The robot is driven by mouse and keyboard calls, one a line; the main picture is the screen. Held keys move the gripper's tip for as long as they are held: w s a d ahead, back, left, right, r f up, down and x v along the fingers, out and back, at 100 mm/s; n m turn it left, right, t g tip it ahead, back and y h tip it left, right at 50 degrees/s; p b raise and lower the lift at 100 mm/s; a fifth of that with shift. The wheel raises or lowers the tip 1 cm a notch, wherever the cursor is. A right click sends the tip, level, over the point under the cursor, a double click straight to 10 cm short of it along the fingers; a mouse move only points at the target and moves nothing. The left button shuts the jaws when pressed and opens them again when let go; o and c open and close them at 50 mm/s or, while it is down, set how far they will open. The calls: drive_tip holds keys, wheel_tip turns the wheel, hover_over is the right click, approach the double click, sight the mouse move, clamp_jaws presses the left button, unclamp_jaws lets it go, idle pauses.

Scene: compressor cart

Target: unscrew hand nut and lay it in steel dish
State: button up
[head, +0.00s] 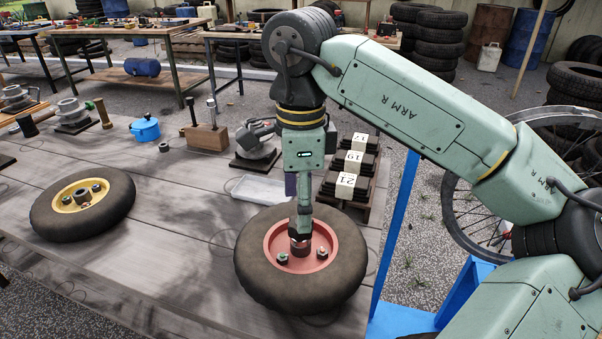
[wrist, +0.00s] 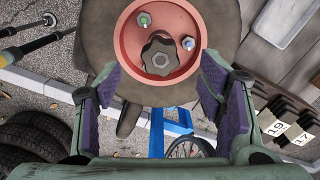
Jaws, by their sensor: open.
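The hand nut (wrist: 160,55) is a dark, lobed knob at the centre of the red hub of a black-tyred wheel (head: 255,265) lying flat on the table. My gripper (head: 301,232) points straight down over this hub. In the wrist view my gripper (wrist: 158,68) is open, its purple-padded fingers apart on either side of the nut with visible gaps. In the head view the fingers mostly hide the nut, so the exact height between them is hard to tell. The steel dish (head: 262,190), a shallow pale rectangular tray, lies empty behind the wheel; it also shows in the wrist view (wrist: 288,18).
Two hex nuts (head: 283,258) (head: 322,252) sit on the hub beside the centre. Numbered blocks (head: 345,186) stand right of the dish. A yellow-hubbed wheel (head: 82,197) lies left. A wooden block with upright pins (head: 206,137) and a blue pot (head: 145,129) stand behind.

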drive_tip(key=shift+f, duration=1.85)
drive_tip(key=shift+c, duration=0.4)
drive_tip(key=c, duration=1.2)
drive_tip(key=shift+n, duration=1.2)
drive_tip(key=shift+c, duration=0.2)
drive_tip(key=shift+n, duration=1.1)
